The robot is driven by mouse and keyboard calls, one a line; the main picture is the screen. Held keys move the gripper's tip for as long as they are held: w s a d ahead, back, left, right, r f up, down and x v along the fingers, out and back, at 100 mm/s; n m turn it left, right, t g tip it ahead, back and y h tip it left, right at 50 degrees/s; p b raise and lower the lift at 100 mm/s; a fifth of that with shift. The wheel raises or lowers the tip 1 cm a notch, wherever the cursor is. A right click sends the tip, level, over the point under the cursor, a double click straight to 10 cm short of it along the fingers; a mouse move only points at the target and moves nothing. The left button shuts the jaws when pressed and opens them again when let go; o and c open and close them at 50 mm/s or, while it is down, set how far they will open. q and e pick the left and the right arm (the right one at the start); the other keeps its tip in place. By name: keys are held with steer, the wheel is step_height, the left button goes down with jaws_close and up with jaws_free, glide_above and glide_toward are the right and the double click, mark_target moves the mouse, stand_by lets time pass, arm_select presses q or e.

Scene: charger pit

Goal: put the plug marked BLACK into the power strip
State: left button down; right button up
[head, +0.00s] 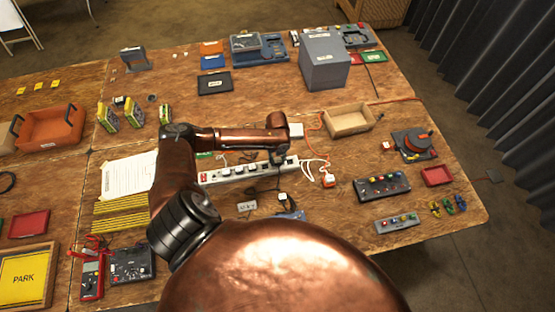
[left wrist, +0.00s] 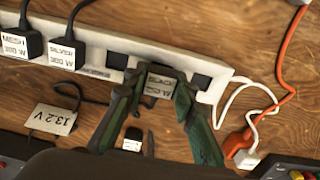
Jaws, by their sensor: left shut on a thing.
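The white power strip (head: 235,171) lies across the middle of the table; it also shows in the left wrist view (left wrist: 100,42). My left gripper (head: 278,158) is over the strip's right part. In the left wrist view its two fingers (left wrist: 157,98) are shut on the dark plug labelled BLACK (left wrist: 160,84). This plug is at the strip's row of sockets, with dark openings on either side. I cannot tell how deep it sits. Plugs labelled MESH (left wrist: 17,42) and SILVER (left wrist: 66,50) stand at the strip to the left. My right gripper is not in view.
A 13.2 V label (left wrist: 52,118) and another dark plug (left wrist: 133,140) lie in front of the strip. An orange cord with a white-faced plug (left wrist: 243,150) lies right of it. A cardboard tray (head: 348,121) and a grey box (head: 325,68) stand farther back.

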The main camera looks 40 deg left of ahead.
arm_select(q)
steer(key=shift+p, duration=0.3)
steer(key=shift+p, duration=0.6)
stand_by(1.3)
steer(key=shift+f, duration=0.45)
stand_by(0.6)
stand_by(0.7)
stand_by(0.7)
steer(key=c, duration=1.5)
jaws_free()
steer(key=shift+o, duration=0.3)
steer(key=shift+o, duration=1.3)
